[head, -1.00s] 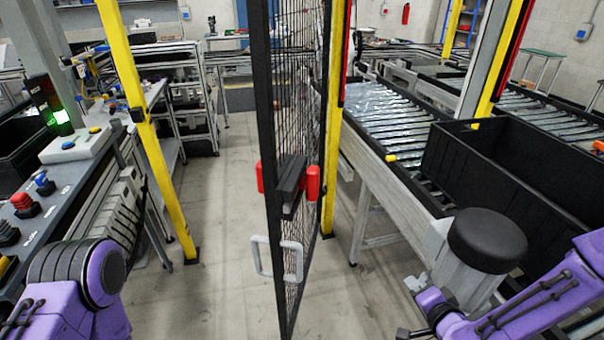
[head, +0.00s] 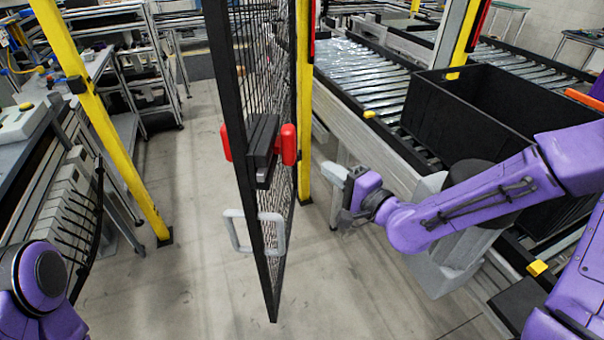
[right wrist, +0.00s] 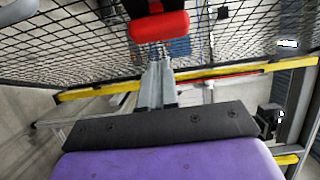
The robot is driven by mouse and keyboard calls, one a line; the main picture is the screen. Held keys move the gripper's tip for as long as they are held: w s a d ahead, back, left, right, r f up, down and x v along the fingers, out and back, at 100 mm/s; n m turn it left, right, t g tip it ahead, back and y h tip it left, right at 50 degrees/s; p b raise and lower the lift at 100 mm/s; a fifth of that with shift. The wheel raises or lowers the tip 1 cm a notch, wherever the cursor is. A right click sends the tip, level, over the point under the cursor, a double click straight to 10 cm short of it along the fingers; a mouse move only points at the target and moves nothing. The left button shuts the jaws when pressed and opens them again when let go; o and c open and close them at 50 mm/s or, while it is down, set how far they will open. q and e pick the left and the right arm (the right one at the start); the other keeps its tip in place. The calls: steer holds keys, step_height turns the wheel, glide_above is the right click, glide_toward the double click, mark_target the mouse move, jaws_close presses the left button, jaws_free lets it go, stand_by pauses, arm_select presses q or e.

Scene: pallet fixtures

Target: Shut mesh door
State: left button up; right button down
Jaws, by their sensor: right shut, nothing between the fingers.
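The mesh door (head: 279,90) has a black frame and stands open, seen nearly edge-on, between two yellow posts. It joins the right yellow post (head: 303,120) at its far side. A black latch block (head: 262,145) with red handles sits on its free edge, and a pale grey pull handle (head: 272,238) is below. My right gripper (head: 335,178) is shut and empty, to the right of the door and apart from it. In the right wrist view its fingers (right wrist: 155,80) point toward the mesh, below a red handle (right wrist: 159,27). My left gripper is out of view; only its purple arm shows.
The left yellow post (head: 103,125) stands across an open gap of clear floor. A workbench (head: 40,150) is at the left. A roller conveyor (head: 365,80) with a black crate (head: 440,120) lies right, close to my right arm.

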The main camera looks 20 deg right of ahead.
steer(key=w+a, duration=0.1)
steer(key=w+a+p, duration=0.1)
steer(key=w+a, duration=0.2)
steer(key=shift+w+a+r+p, duration=0.15)
steer(key=shift+r+p, duration=0.15)
steer(key=shift+p, duration=0.05)
steer(key=shift+a, duration=0.3)
